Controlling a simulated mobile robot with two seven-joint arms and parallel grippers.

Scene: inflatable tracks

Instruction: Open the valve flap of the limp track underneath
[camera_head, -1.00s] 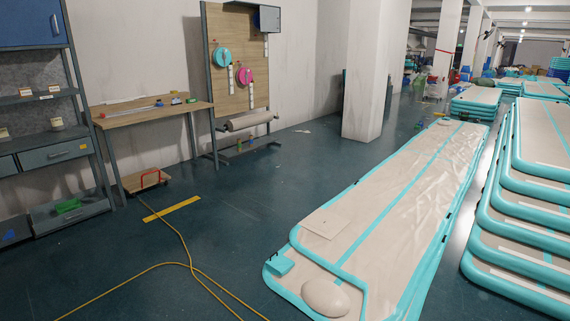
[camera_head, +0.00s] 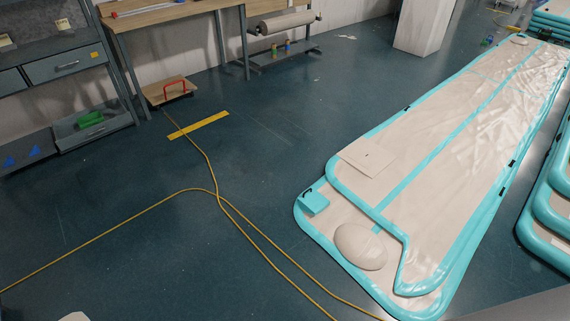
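A long beige track with teal edges (camera_head: 440,135) lies on the floor at the right, its top wrinkled. Under it a second track (camera_head: 330,223) sticks out at the near end, showing a beige face and teal rim. A small teal block or flap (camera_head: 313,203) sits at the lower track's left corner, with a dark strip beside it. I cannot tell whether it is shut. A beige rounded dome (camera_head: 360,247) lies on the near end. A flat beige square (camera_head: 367,157) lies on the upper track. Neither of my grippers is in view.
A yellow hose (camera_head: 215,190) runs across the floor at the left. A low wooden dolly with a red handle (camera_head: 168,90) stands near the shelf (camera_head: 75,65). More stacked tracks (camera_head: 545,230) stand at the right edge. The floor left of the tracks is mostly clear.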

